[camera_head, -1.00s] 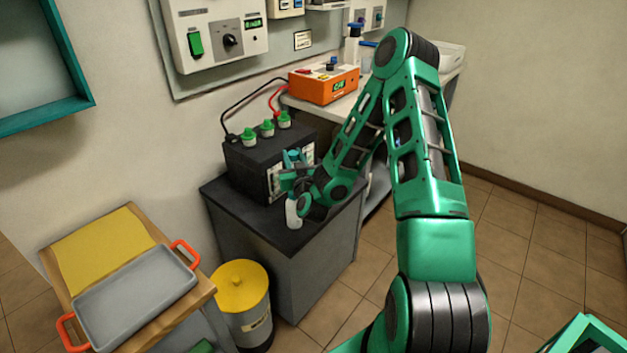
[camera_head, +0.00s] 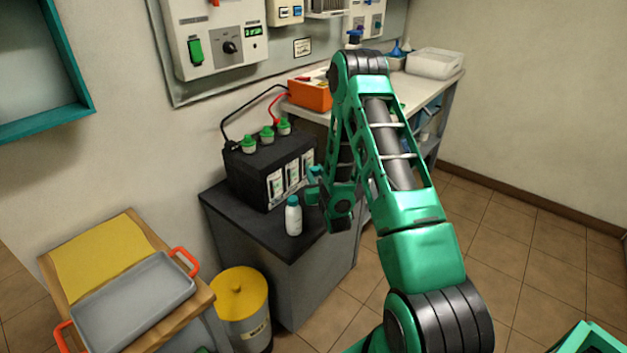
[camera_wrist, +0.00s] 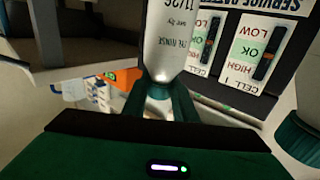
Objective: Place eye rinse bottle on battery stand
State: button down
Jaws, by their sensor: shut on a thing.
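The eye rinse bottle (camera_head: 293,217), white with a blue-green cap, is upright over the front of the black top of the battery stand (camera_head: 260,226). My gripper (camera_head: 312,190) is at the cap's right side in the head view.
The black battery (camera_head: 270,168), with green caps and leads, stands behind the bottle. An orange box (camera_head: 311,95) sits on the bench (camera_head: 425,88) at the back. A yellow-lidded bin (camera_head: 240,295) and a grey tray (camera_head: 135,298) are left of the stand.

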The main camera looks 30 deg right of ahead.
notch_tip(320, 180, down, 3)
jog(key=shift+r, duration=0.15)
jog(key=c, duration=1.4)
grip_release()
jog(key=shift+c, duration=0.2)
